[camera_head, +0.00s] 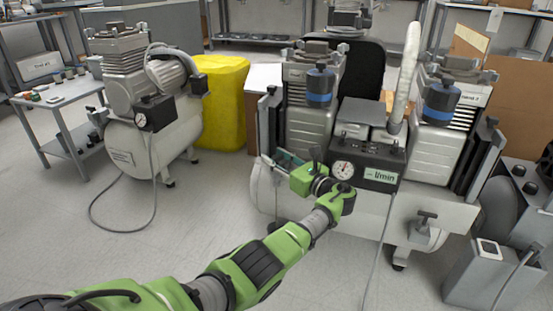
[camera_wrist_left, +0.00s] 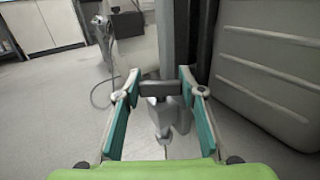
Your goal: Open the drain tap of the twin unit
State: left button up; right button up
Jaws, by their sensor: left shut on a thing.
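The twin unit (camera_head: 335,215) stands right of centre in the head view, with two ribbed compressor heads over a pale tank. My left gripper (camera_head: 285,158) is at the unit's left side, in front of the left compressor block. In the left wrist view, the drain tap's dark crossbar handle (camera_wrist_left: 160,88) lies between the teal fingers of my left gripper (camera_wrist_left: 160,80), which is shut on it. The tap's grey body (camera_wrist_left: 166,116) shows below the handle. In the head view the gripper and arm hide this tap. My right gripper is not in view.
A similar grey tap (camera_head: 423,232) with a dark handle sits at the unit's lower right. A gauge box (camera_head: 365,165) is close beside my left wrist. Floor is clear at front left.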

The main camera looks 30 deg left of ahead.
pick_arm(q)
jog(key=o, duration=1.1)
jog(key=v, duration=1.2)
